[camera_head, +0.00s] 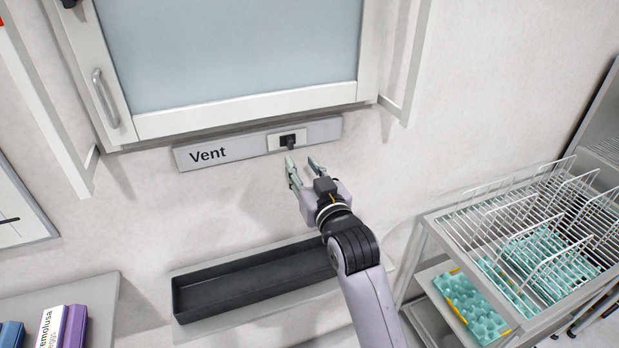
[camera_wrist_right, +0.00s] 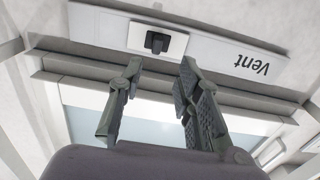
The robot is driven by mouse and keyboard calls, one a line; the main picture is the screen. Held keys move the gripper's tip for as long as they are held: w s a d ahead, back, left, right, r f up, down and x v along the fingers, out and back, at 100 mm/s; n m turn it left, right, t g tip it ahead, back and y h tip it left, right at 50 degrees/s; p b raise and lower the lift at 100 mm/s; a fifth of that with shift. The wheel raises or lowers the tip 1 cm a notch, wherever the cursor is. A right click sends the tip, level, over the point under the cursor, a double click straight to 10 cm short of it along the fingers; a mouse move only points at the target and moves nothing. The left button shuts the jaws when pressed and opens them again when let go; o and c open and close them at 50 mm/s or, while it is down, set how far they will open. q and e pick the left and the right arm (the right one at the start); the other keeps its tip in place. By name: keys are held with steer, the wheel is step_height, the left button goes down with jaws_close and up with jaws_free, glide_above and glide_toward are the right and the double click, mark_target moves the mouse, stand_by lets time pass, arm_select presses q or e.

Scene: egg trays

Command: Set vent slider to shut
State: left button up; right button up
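The vent slider is a small black knob (camera_head: 290,142) on a white plate, set in a grey panel (camera_head: 246,146) labelled "Vent" below the window. The knob also shows in the right wrist view (camera_wrist_right: 157,42), near the middle of its white plate (camera_wrist_right: 157,38). My right gripper (camera_head: 303,160) is open and empty, just below the knob in the head view. In the right wrist view its two fingers (camera_wrist_right: 157,75) are spread apart, and the knob appears beyond them, with no contact visible. My left gripper is not in view.
A black tray (camera_head: 255,297) sits below the panel. A wire rack cart (camera_head: 430,228) with teal egg trays (camera_head: 470,305) stands at the right. A window (camera_head: 235,50) with a handle is above the panel. The wall around the panel is clear.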

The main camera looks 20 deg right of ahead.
steer(key=shift+s, duration=2)
